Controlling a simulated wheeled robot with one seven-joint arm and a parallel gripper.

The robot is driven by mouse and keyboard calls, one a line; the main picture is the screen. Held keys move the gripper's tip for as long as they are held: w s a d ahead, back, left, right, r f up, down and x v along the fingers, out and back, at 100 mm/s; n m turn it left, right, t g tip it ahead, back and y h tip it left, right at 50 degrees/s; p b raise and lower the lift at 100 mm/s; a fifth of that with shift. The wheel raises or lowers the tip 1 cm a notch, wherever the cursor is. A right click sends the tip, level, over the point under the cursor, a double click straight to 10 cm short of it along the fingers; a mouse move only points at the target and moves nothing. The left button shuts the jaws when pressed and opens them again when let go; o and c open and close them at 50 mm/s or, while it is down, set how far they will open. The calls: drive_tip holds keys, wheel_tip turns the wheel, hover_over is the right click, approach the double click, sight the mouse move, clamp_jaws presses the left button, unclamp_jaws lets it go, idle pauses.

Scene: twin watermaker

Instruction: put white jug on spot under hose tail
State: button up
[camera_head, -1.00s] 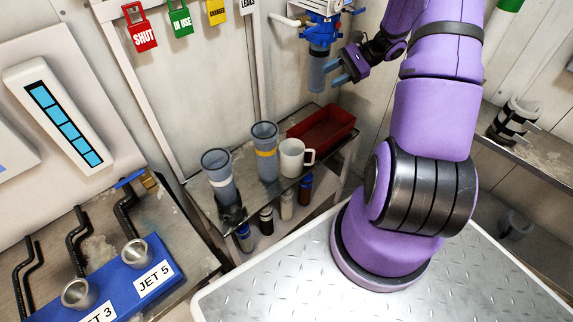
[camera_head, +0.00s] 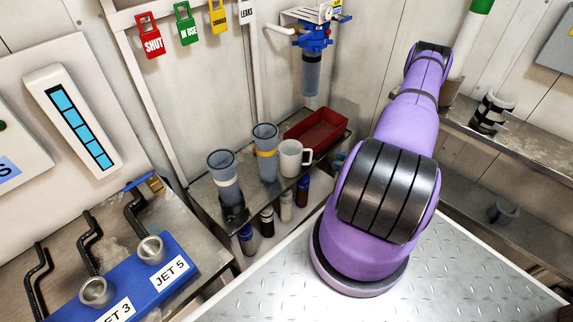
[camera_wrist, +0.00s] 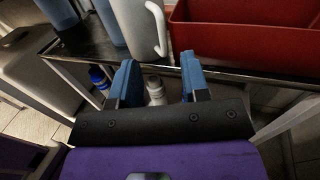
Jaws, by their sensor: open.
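The white jug (camera_head: 291,158) stands upright on the metal shelf, its handle to the right, between a grey cup with a yellow band and a red tray. In the wrist view the jug (camera_wrist: 140,32) is ahead, above and slightly left of my gripper (camera_wrist: 158,78). The blue fingers are spread with nothing between them, short of the shelf edge and apart from the jug. In the head view my gripper is mostly hidden behind my arm; a bit of blue shows near the shelf's right end. I cannot make out the hose tail or its spot.
The red tray (camera_head: 318,130) sits right of the jug. Grey cups with a yellow band (camera_head: 265,155) and a white band (camera_head: 223,175) stand left. Several bottles (camera_head: 286,206) stand below the shelf. A blue filter housing (camera_head: 313,40) hangs above on the wall.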

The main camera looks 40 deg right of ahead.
drive_tip(key=w+a+f+m+h, duration=0.1)
drive_tip(key=w+a+f, duration=0.1)
drive_tip(key=w, duration=0.7)
drive_tip(key=shift+a+t, duration=0.3)
drive_tip(key=shift+a, duration=0.6)
drive_tip(key=shift+f, duration=0.1)
clamp_jaws()
